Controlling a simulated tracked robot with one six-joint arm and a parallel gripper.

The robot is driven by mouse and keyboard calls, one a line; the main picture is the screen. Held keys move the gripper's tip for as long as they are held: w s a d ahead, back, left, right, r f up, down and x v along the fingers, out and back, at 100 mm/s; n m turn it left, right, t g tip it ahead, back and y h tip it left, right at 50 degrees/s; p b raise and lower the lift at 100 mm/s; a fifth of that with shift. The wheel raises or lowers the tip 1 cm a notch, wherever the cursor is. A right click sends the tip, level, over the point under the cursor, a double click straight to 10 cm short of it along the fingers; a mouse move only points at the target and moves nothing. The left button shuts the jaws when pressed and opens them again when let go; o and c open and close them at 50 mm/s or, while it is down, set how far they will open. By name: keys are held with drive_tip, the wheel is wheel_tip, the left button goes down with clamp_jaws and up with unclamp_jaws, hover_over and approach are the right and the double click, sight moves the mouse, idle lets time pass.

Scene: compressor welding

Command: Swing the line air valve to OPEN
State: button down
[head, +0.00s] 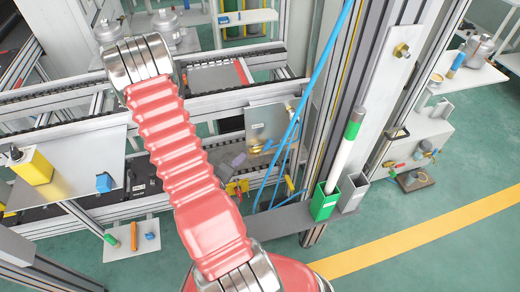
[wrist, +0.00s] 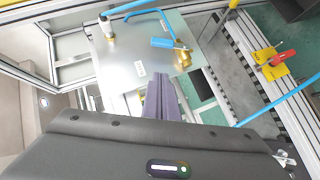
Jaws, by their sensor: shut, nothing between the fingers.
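A metal panel (head: 268,118) stands at the frame's post. In the wrist view the panel (wrist: 125,65) carries a brass valve (wrist: 184,59) with a blue lever (wrist: 163,43), likely the line air valve. The lever points left from the brass body, roughly across the panel; position labels are unreadable. In the head view the blue lever (head: 268,145) is small, near the panel's lower edge. My gripper (wrist: 160,80) has its purple-grey fingers together, empty, tips just below the valve and apart from the lever. In the head view my gripper (head: 238,160) is partly hidden behind my arm.
A yellow plate with a red handle (wrist: 281,58) is on the right in the wrist view. A blue hose (wrist: 135,6) runs above the valve, and another (wrist: 280,100) crosses at right. A green holder (head: 325,203) with a white-green tube stands right of the panel.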

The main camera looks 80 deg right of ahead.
approach(265, 149)
drive_tip(key=w+d+r, duration=0.2)
drive_tip(key=d, duration=0.2)
drive_tip(key=shift+s+d+f, duration=1.15)
drive_tip(key=shift+s+d, duration=0.15)
drive_tip(key=shift+s, duration=0.05)
drive_tip(key=shift+w, duration=0.2)
